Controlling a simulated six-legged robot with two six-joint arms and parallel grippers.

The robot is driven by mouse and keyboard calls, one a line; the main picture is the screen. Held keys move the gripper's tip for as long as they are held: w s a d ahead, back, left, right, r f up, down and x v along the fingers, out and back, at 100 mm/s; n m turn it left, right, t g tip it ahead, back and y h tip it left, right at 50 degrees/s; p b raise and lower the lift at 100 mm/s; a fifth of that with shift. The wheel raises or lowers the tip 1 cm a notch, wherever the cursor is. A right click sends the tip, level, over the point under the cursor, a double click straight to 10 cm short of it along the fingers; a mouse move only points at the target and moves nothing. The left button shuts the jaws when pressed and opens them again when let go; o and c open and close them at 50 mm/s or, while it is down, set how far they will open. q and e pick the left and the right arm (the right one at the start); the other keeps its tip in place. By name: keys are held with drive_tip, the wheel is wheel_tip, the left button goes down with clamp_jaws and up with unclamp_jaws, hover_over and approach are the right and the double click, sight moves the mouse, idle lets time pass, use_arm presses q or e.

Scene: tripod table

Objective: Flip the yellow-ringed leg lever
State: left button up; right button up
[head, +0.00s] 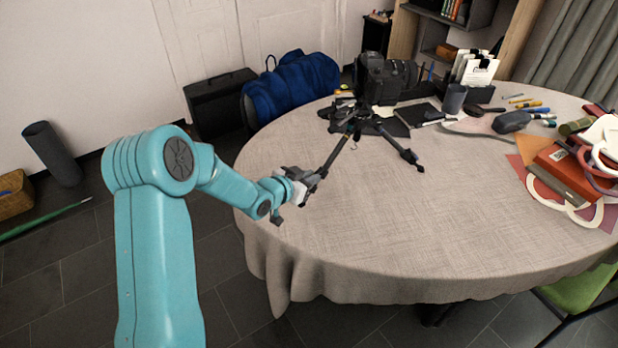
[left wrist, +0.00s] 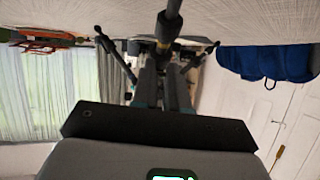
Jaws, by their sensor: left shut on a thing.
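A black tripod (head: 352,122) with a camera (head: 384,80) on top stands on the round table, its legs spread. One leg (head: 338,152) reaches toward the near left edge of the table. My left gripper (head: 318,175) is at this leg's lower end and is shut on it. The leg also shows close at the top of the left wrist view (left wrist: 169,22), with my left gripper's fingers (left wrist: 163,75) below it. A small yellowish mark, perhaps the ring, shows near the leg's upper part (head: 347,135); the lever itself is too small to make out. My right gripper is out of view.
The round table (head: 400,230) has a clear cloth at the front and middle. Dark cloth and small items lie around the tripod. A blue bag (head: 290,85) stands behind the left edge.

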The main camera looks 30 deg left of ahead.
use_arm(q)
drive_tip(key=shift+w+r, duration=0.25)
drive_tip(key=shift+r, duration=0.85)
idle(0.7)
drive_tip(key=shift+w+d+r, duration=0.15)
drive_tip(key=shift+w+r, duration=0.2)
drive_tip(key=shift+r, duration=0.2)
idle(0.6)
drive_tip(key=shift+f, duration=0.1)
clamp_jaws()
drive_tip(key=shift+w, duration=0.25)
drive_tip(key=shift+r, duration=0.2)
drive_tip(key=shift+o, duration=1)
unclamp_jaws()
drive_tip(key=s+r+p, duration=0.1)
drive_tip(key=s+r, duration=0.1)
drive_tip(key=s+r+p, duration=0.1)
drive_tip(key=r, duration=0.1)
drive_tip(key=shift+s+r, duration=0.35)
